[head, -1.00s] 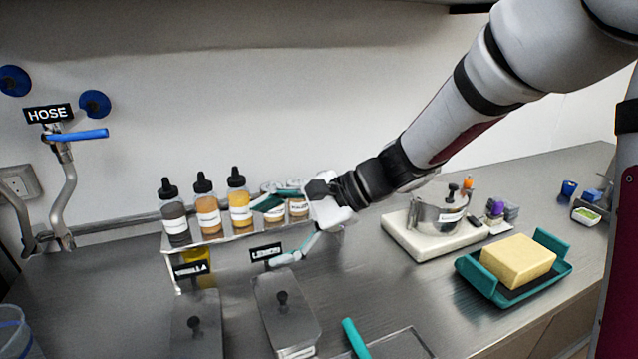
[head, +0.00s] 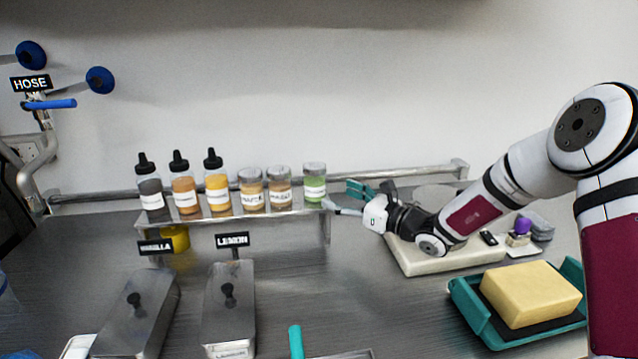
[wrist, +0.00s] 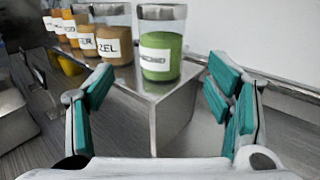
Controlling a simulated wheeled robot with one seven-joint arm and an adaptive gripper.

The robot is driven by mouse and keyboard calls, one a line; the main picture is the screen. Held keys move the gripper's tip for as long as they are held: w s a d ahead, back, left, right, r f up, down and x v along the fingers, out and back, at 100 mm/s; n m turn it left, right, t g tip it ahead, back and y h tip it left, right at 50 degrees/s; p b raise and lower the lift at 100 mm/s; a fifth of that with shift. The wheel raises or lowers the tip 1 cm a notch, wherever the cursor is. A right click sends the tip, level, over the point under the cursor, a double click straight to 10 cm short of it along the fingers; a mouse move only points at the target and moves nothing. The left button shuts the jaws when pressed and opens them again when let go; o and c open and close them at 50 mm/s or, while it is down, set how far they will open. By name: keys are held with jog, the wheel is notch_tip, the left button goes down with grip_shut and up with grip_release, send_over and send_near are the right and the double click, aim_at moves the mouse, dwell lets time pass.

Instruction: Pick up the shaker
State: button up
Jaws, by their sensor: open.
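A clear shaker with green contents and a white label (head: 314,183) stands upright at the right end of the raised metal shelf (head: 290,217). Two shakers with brownish contents (head: 251,190) (head: 279,189) stand to its left. My gripper (head: 346,199) is open and empty, just right of the green shaker and apart from it. In the wrist view the green shaker (wrist: 161,58) stands ahead, between and beyond the teal-padded fingers (wrist: 163,92). The shaker labelled "ZEL" (wrist: 114,48) is to its left.
Several black-capped squeeze bottles (head: 184,190) fill the shelf's left part. A wall rail (head: 400,178) runs behind. Lidded metal containers (head: 228,310) stand in front. A white board (head: 425,262) and a teal tray with a yellow block (head: 530,293) lie right.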

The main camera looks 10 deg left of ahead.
aim_at(315, 183)
jog(key=x, duration=0.9)
jog(key=shift+w+r, duration=0.15)
jog(key=shift+w, duration=0.1)
jog(key=c, duration=1.3)
